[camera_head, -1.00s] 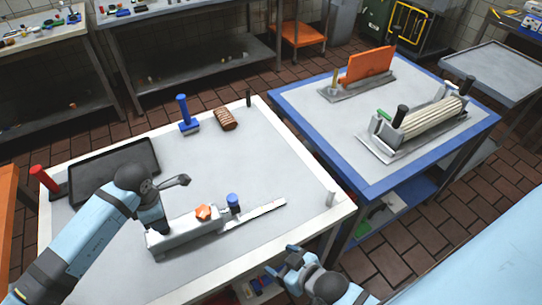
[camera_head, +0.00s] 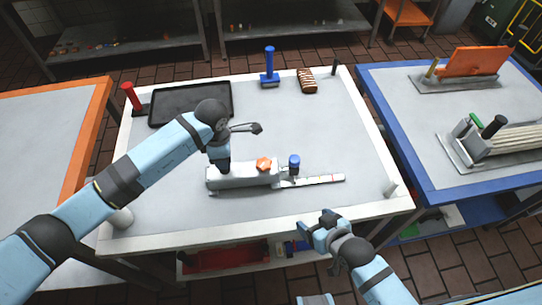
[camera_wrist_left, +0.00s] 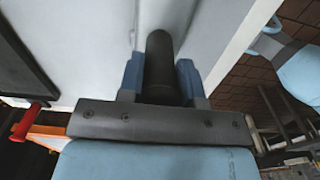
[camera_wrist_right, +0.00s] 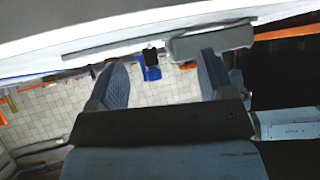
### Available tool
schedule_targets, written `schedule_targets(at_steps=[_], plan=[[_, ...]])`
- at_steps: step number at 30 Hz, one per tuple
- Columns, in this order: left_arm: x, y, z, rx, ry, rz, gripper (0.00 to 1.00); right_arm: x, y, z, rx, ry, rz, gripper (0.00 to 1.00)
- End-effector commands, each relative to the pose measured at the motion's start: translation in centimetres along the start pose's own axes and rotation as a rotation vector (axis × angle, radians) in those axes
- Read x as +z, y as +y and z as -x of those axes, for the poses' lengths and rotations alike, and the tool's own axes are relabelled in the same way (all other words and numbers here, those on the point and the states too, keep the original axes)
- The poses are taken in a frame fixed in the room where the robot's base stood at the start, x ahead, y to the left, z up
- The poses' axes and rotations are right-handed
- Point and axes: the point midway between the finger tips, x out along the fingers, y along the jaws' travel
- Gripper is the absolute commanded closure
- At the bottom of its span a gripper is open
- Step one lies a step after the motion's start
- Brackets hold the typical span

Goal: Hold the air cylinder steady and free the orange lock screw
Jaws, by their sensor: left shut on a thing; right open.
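The air cylinder (camera_head: 236,178), a long grey block with a thin strip to its right, lies on the white table. The orange lock screw (camera_head: 264,163) stands on top of its body, beside a blue knob (camera_head: 294,161). My left gripper (camera_head: 218,158) is at the left end of the cylinder. In the left wrist view its fingers are shut on a black round handle (camera_wrist_left: 159,65). My right gripper (camera_head: 321,224) is open and empty by the table's front edge, apart from the cylinder. In the right wrist view nothing lies between its fingers (camera_wrist_right: 160,82).
A black tray (camera_head: 152,110), a red-handled tool (camera_head: 131,96), a blue-handled tool (camera_head: 269,66) and a brown brush (camera_head: 307,81) are toward the back. A small white cylinder (camera_head: 390,188) stands near the right corner. The table's middle right is clear.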

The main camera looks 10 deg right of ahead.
Motion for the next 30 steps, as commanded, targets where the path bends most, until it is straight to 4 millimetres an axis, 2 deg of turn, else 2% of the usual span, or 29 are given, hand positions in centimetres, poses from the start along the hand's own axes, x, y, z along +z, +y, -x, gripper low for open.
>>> schedule_targets(at_steps=[1,6,9,13,18,24,30], plan=[[0.0,0.0,0.1,0.001,0.000,-0.001,1.00,-2.0,-0.4,-1.2,-0.021,-0.015,0.002,0.25],[0.0,0.0,0.1,0.001,0.000,-0.001,1.00,-7.3,-2.3,-4.0,-0.088,-0.120,0.008,0.25],[0.0,0.0,0.1,0.001,0.000,0.000,1.00,-10.3,-3.2,-5.0,-0.114,-0.191,0.028,0.25],[0.0,0.0,0.1,0.001,0.000,0.000,1.00,-14.1,-4.2,-5.6,-0.130,-0.286,0.067,0.25],[0.0,0.0,0.1,0.001,0.000,0.000,1.00,-18.2,-4.8,-5.3,-0.115,-0.407,0.131,0.25],[0.0,0.0,0.1,0.001,0.000,0.000,1.00,-21.2,-4.8,-4.6,-0.077,-0.504,0.185,0.25],[0.0,0.0,0.1,0.001,-0.001,0.000,1.00,-21.8,-4.7,-4.6,-0.058,-0.539,0.201,0.25]])
